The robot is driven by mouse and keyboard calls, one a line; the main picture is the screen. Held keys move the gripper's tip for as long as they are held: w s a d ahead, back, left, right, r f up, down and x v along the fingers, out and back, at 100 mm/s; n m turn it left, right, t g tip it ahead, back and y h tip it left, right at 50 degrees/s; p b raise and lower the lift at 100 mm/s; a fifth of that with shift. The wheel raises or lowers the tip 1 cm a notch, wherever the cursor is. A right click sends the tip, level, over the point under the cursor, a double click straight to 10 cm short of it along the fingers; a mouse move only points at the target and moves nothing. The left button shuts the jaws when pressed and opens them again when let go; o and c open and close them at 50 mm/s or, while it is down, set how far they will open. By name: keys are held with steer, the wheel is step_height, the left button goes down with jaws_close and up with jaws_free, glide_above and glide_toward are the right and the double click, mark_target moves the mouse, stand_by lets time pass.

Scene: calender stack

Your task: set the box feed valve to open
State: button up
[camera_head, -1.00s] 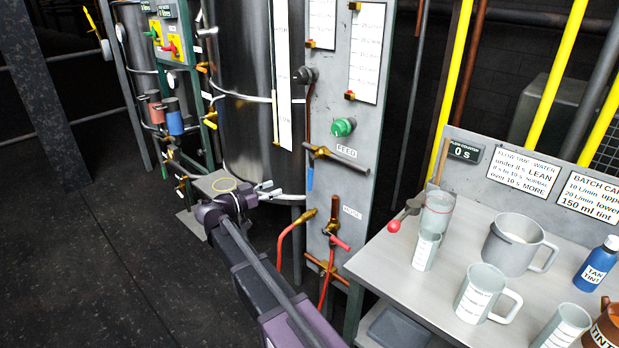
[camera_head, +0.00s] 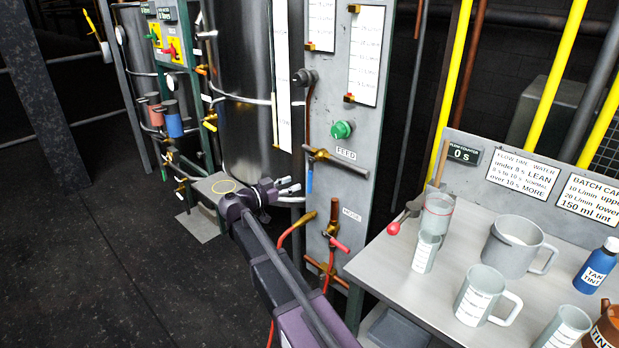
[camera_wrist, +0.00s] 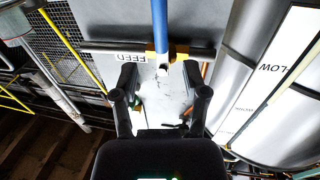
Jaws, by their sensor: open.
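The feed valve (camera_head: 319,153) is a brass body on a horizontal grey pipe, beside the FEED label (camera_head: 346,153) on the grey panel. Its blue lever (camera_head: 309,178) hangs straight down, crosswise to the pipe. In the wrist view, which is upside down, the blue lever (camera_wrist: 160,22) runs up from the brass body (camera_wrist: 152,55). My gripper (camera_head: 294,188) is open and empty, left of the lever in the head view. In the wrist view its fingers (camera_wrist: 160,78) stand apart to either side of the lever's line; I see no contact.
A brass valve with a red handle (camera_head: 340,246) and the hose (camera_head: 297,225) are lower on the panel. A steel tank (camera_head: 248,130) stands close on the left. A bench (camera_head: 385,268) with jugs and cups is at right. A green knob (camera_head: 342,130) is above the feed valve.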

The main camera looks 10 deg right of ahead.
mark_target(310, 176)
steer(key=x, duration=0.7)
steer(key=shift+w+d, duration=0.1)
steer(key=shift+d, duration=0.05)
jaws_close()
